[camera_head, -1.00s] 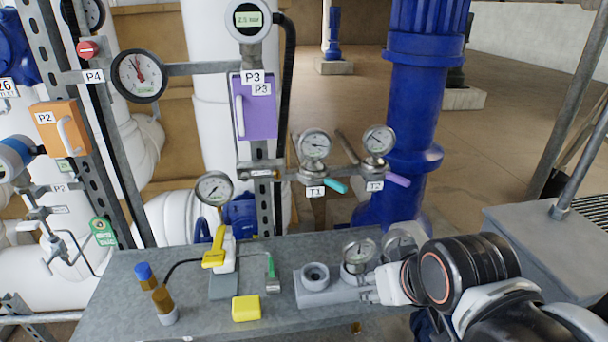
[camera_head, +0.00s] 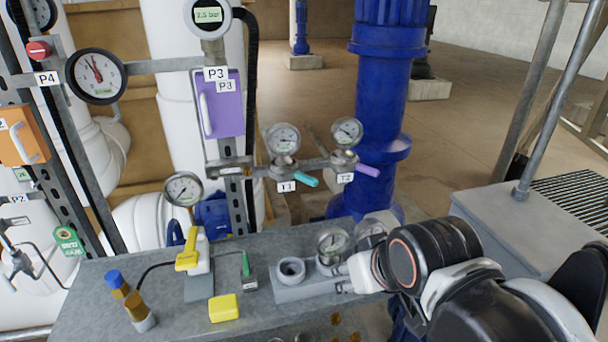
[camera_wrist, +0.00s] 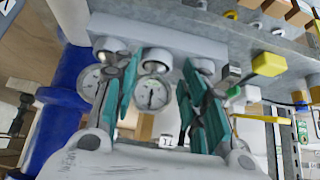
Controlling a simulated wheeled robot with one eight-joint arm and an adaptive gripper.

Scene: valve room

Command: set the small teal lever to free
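The small teal lever (camera_head: 306,179) sticks out to the lower right from the T1 valve, below a round gauge (camera_head: 283,139). Its T1 tag (camera_head: 286,187) is beside it. My gripper (camera_wrist: 159,66) is open in the wrist view, with its two teal-and-dark finger sets apart and nothing seen between them. In the head view its fingers are mostly hidden behind my wrist, low over the bench and below and right of the lever. The gripper is not touching the lever. I cannot pick out the lever for sure in the wrist view.
A purple lever (camera_head: 367,170) at T2 sits close right of the teal one. A thick blue pipe (camera_head: 379,90) stands behind.

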